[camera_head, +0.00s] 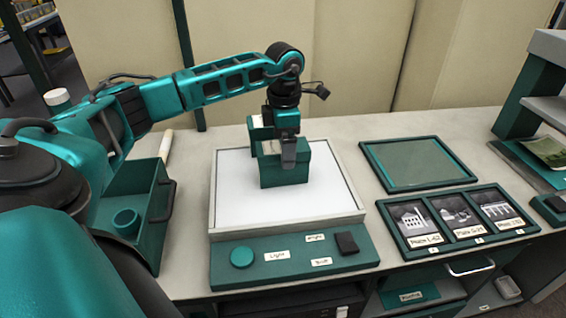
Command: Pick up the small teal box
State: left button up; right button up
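A small teal box (283,172) stands upright on the white panel of the light table (240,205). Something pale shows at its top. My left gripper (288,150) points down from above right at the box. One grey finger overlaps the box's upper front. The other finger is hidden, so I cannot tell whether the gripper grips the box or is open around it. Another teal piece with a pale top (257,128) shows just behind the box, partly hidden. My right gripper is not in view.
A teal control strip (225,265) with a round button runs along the light table's front. An open teal bin (150,225) stands left. A framed panel (417,163) and a tray of labelled photos (400,238) lie right. Shelving (515,95) stands at far right.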

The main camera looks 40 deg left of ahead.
pick_arm(q)
notch_tip(320, 180, down, 4)
jog(key=shift+d+f, duration=0.15)
jog(key=shift+c, duration=0.2)
jog(key=c, duration=1.2)
